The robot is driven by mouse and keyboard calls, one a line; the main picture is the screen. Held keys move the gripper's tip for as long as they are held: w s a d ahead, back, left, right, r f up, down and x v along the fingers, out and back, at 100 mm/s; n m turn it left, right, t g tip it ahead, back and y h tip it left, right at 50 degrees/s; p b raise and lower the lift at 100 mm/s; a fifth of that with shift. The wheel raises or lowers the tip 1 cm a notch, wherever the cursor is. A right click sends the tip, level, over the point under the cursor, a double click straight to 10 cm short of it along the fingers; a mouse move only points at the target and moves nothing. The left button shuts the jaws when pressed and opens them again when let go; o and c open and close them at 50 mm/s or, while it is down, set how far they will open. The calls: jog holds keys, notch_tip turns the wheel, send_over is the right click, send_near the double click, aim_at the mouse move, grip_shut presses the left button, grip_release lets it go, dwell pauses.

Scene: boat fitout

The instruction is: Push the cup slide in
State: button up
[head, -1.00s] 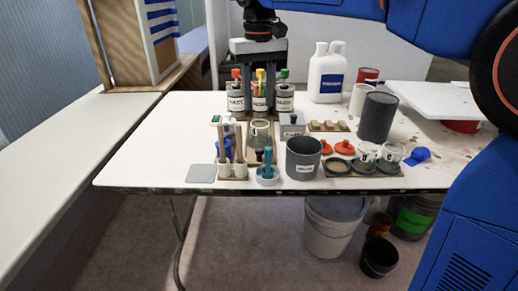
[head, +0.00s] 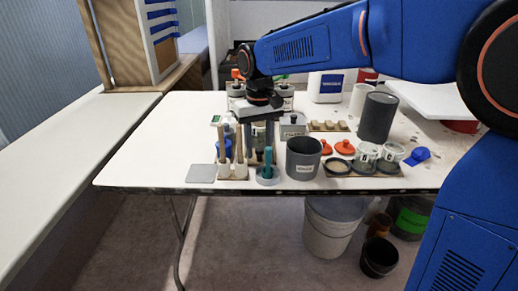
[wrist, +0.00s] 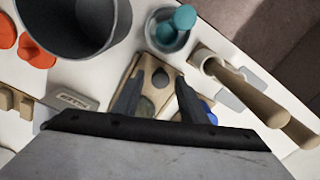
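What looks like the cup slide, a light wooden piece with dark round holes (wrist: 150,65), lies under my gripper in the wrist view. A greenish round thing shows at its near part, between the fingers; I cannot tell how far the slide sticks out. My gripper (wrist: 160,88) is open, its two dark fingers apart over the wooden piece with nothing gripped. In the head view my gripper (head: 259,148) points down between the brush holder and the dark grey cup, and hides most of the slide. I cannot tell whether the fingers touch it.
A dark grey cup (head: 303,160) and a small dish with a teal tool (head: 267,174) stand close by. A holder with wooden-handled tools (head: 232,170) is at the left. Orange lids (head: 345,147) and labelled jars (head: 367,158) are at the right. The table's left part is clear.

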aim_at(259, 126)
jog(key=shift+f, duration=0.4)
grip_shut()
jog(key=w, duration=1.2)
jog(key=shift+w+d, duration=0.2)
jog(key=shift+w, duration=0.1)
jog(key=shift+w+r, duration=0.1)
jog(key=shift+w, duration=0.3)
grip_release()
jog(key=shift+w, duration=0.1)
